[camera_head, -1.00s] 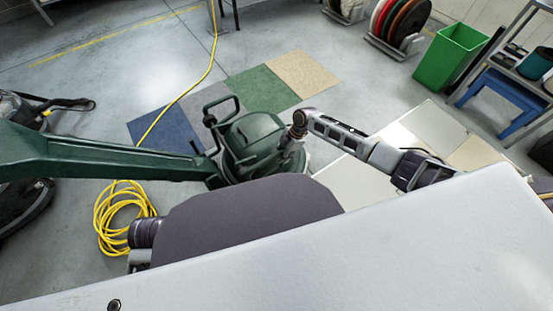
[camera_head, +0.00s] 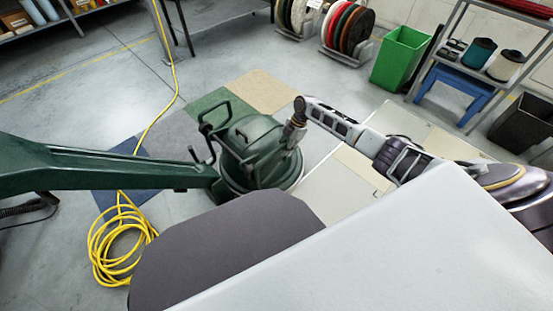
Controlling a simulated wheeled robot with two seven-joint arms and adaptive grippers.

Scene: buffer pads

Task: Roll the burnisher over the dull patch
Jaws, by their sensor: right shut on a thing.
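The burnisher (camera_head: 252,150) is a dark green floor machine with a round base and tubular handles, upright on the floor in the middle of the view. Its long green arm (camera_head: 110,168) reaches in from the left edge. My right gripper (camera_head: 295,128) is shut on a part at the burnisher's right side; its fingertips are partly hidden against the machine. Pale floor panels (camera_head: 335,188) lie right of the burnisher, partly under my right arm. I cannot tell which panel is the dull patch. My left gripper is not in view.
A yellow cord (camera_head: 120,240) lies coiled at left and runs up the floor. Flat coloured tiles, including a beige one (camera_head: 267,90), lie behind the burnisher. A green bin (camera_head: 400,58), pad rack (camera_head: 348,35) and shelf with a blue stool (camera_head: 468,88) stand behind.

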